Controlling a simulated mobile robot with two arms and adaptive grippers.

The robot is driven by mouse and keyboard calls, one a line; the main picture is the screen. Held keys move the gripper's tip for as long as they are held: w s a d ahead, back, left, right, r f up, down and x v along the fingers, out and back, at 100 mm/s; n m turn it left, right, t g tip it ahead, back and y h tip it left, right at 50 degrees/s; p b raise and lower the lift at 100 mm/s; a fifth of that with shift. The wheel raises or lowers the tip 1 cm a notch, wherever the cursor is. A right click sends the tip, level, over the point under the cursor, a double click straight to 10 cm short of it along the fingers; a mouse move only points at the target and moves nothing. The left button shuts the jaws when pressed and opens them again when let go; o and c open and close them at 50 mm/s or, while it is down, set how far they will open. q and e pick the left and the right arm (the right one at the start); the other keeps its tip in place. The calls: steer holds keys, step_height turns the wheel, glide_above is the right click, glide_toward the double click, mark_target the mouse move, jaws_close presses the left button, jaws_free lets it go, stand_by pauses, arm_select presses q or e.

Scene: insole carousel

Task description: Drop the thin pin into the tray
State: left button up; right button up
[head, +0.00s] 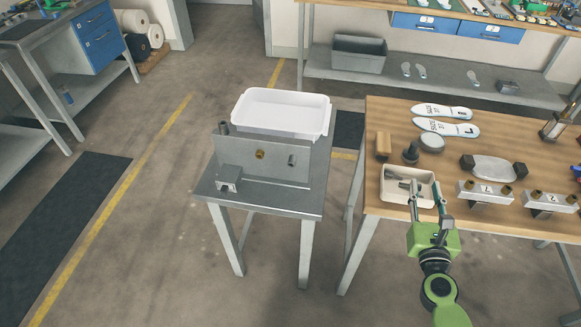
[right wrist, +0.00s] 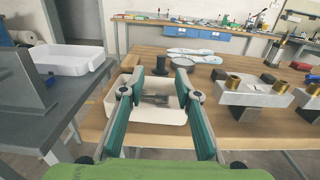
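A small cream box (head: 383,197) stands near the left edge of the wooden table, and it also shows in the right wrist view (right wrist: 175,115). Several grey metal pieces (head: 394,176) lie in it; I cannot tell surely which one is the thin pin. My right gripper (head: 423,186) reaches over the box from the front, its fingers apart with nothing seen between them. In the right wrist view my gripper (right wrist: 171,74) frames the box and grey pieces (right wrist: 154,100). A white tray (head: 283,97) sits behind an upright plate on the grey stand. My left gripper is out of view.
The upright grey plate (head: 229,158) stands on the grey stand (head: 315,203). Behind the box are a dark round knob (head: 410,155) and a wooden block (head: 383,145). Metal blocks with brass bushings (head: 486,192) stand right of it. A floor gap separates stand and table.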

steer(key=v, duration=0.7)
steer(key=s+a+f+n+g+y, duration=0.1)
steer(key=s+a+f+n+g, duration=0.25)
steer(key=f+n, duration=0.65)
steer(key=s+a+f+n+g+y, duration=0.2)
steer(key=s+f+n, duration=0.3)
steer(key=f, duration=0.9)
steer(key=s+a+f+n+g+y, duration=0.1)
steer(key=s+a+f+n+g, duration=0.2)
steer(key=f+n, duration=0.7)
steer(key=s+a+f+n+g, duration=0.1)
steer(key=s+f+n+g, duration=0.3)
steer(key=s+f+n, duration=0.4)
steer(key=s+a+f+n+g, duration=0.1)
steer(key=s+f+n+g, duration=0.3)
steer(key=s, duration=1.3)
step_height(320, 180, down, 6)
steer(key=n, duration=0.4)
steer(key=shift+s+f, duration=0.25)
steer(key=shift+s, duration=0.05)
